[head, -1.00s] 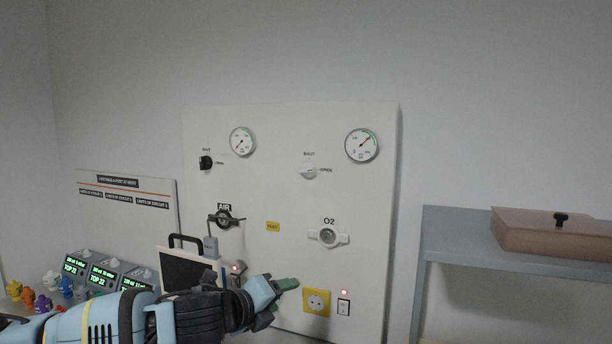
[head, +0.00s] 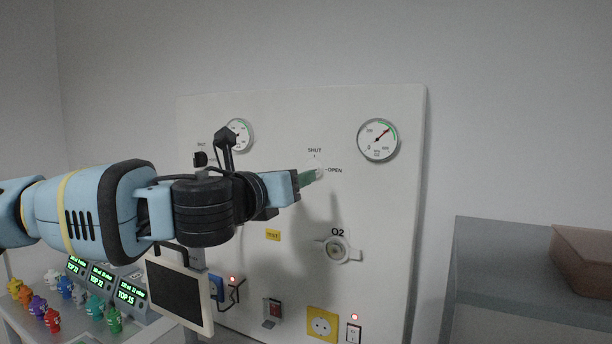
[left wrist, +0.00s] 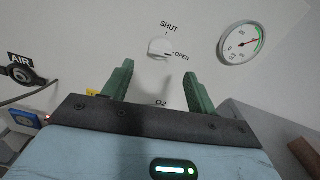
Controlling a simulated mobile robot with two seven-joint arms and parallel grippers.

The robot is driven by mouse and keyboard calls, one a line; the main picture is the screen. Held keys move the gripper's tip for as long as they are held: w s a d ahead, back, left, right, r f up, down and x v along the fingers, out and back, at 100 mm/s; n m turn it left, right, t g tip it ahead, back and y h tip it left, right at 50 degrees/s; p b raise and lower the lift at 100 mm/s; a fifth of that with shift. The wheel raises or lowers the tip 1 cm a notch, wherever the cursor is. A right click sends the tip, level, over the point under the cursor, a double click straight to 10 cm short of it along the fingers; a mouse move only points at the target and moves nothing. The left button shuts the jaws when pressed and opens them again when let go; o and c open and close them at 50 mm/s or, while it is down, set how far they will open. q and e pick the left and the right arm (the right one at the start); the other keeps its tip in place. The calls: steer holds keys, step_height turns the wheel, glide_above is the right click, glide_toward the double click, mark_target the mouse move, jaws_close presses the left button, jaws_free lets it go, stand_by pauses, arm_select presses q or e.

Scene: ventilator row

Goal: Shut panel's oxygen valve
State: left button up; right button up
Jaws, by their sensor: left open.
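The oxygen valve is a white knob (left wrist: 159,49) on the panel (head: 390,220), with SHUT marked above it and OPEN to its right. In the left wrist view its dark pointer mark is on the OPEN side. In the head view the knob (head: 319,174) is partly hidden by my left gripper (head: 312,176). In the left wrist view the green fingers of my left gripper (left wrist: 155,85) are open and empty, one to each side below the knob, apart from it. The O2 outlet (head: 337,249) is lower on the panel. My right gripper is not in view.
A gauge (head: 378,139) is up and right of the knob. A tilted screen (head: 178,289) stands in front of the panel's lower left. A yellow socket (head: 322,322) is low on the panel. A grey shelf (head: 500,270) with a brown box (head: 585,262) is at right.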

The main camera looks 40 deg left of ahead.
arm_select(q)
steer(key=b+x, duration=0.1)
steer(key=x, duration=0.5)
steer(key=shift+w, duration=0.4)
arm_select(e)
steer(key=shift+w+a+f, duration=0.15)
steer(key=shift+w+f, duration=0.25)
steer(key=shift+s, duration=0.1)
arm_select(q)
steer(key=shift+c, duration=1)
steer(key=c, duration=0.8)
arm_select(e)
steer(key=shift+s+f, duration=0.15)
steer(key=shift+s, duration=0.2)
